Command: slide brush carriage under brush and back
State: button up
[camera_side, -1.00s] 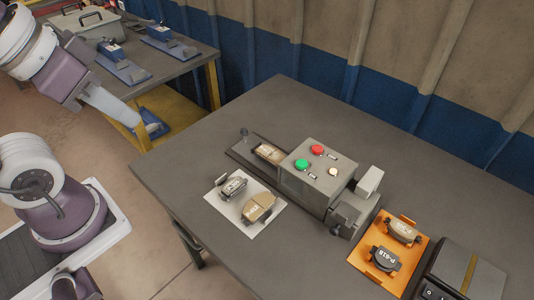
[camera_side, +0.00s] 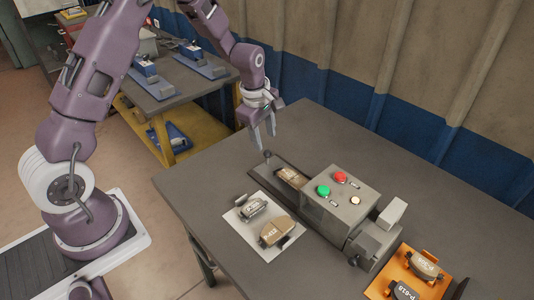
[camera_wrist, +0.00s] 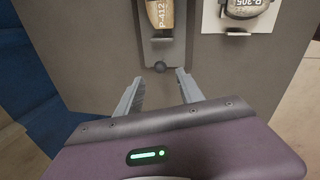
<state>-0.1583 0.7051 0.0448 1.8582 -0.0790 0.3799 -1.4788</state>
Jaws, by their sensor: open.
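The brush machine is a grey box (camera_side: 338,200) with a red and a green button on top. A flat carriage track (camera_side: 268,177) runs out of its left end. A tan brake shoe lies on the carriage (camera_side: 290,177), and it shows in the wrist view marked P-412 (camera_wrist: 165,22). The brush itself is hidden.
A white plate (camera_side: 288,238) with two brake shoes lies in front of the machine. An orange tray (camera_side: 407,274) with two more stands at the right. A second bench (camera_side: 170,93) stands behind left. The table's back left is clear.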

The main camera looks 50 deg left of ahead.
aim_at(267, 151)
jog(key=f, duration=0.2)
jog(key=w+f, duration=0.1)
jog(key=f, duration=0.4)
jog(key=shift+w+a+f, duration=0.2)
jog(key=shift+w+f, duration=0.05)
jog(key=shift+f, duration=0.1)
jog(key=shift+c, duration=0.5)
grip_shut()
jog(key=shift+d, duration=0.1)
dwell(0.4)
